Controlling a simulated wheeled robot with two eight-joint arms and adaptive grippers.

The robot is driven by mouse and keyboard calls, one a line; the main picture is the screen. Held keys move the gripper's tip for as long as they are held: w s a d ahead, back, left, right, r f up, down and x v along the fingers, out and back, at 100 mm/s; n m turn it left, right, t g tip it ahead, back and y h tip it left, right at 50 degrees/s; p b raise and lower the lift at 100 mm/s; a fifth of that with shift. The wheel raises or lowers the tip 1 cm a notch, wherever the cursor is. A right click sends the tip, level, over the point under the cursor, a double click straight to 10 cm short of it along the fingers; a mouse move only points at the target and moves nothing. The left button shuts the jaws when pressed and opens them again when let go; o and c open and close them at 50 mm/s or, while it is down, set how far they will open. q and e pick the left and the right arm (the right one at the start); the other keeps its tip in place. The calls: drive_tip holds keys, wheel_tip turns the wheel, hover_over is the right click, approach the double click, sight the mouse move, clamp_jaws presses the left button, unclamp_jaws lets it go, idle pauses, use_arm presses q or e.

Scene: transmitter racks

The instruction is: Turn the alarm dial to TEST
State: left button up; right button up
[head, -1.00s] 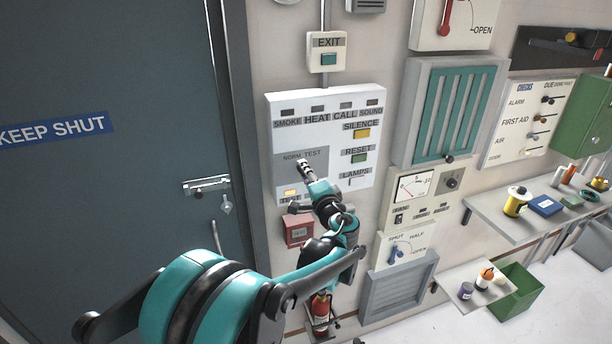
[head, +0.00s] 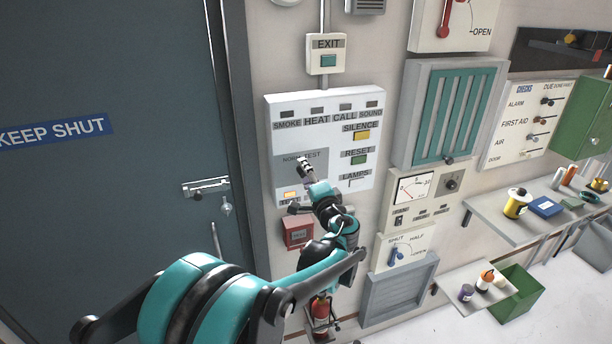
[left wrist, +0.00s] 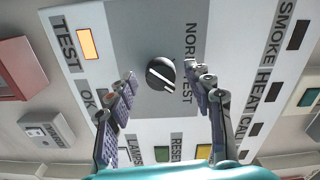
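The white alarm panel (head: 285,145) hangs on the wall right of the door. Its black alarm dial (left wrist: 161,73) shows in the left wrist view on a grey patch, beside the NORM and TEST lettering. The white line on the dial slants toward the lower right there; which end is the pointer I cannot tell. My right gripper is not in view.
A lit orange lamp (left wrist: 88,43) sits by a TEST label on the panel. The yellow SILENCE (head: 362,134) and green RESET (head: 359,159) buttons are to the dial's right. A red call box (head: 297,233) is below the panel. The blue-grey door (head: 110,200) stands left.

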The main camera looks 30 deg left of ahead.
use_arm(q)
drive_tip(key=v, duration=1.2)
drive_tip(key=s+f+n+g+h+b, duration=0.25)
drive_tip(key=s+f+b, duration=0.25)
drive_tip(key=f, duration=0.4)
drive_tip(key=s+f+n+g+h+b, duration=0.1)
drive_tip(key=s+f+h+b, duration=0.3)
drive_tip(key=f, duration=0.6)
drive_tip(key=s+d+f+n+g+h+b, duration=0.1)
drive_tip(key=s+d+f+h+b, duration=0.6)
drive_tip(key=f, duration=0.8)
drive_tip(key=s+d+n+b, duration=0.1)
drive_tip(key=s+d+b, duration=0.1)
drive_tip(key=s+d, duration=0.2)
drive_tip(key=shift+s+d+n, duration=0.35)
drive_tip(key=shift+d, duration=0.35)
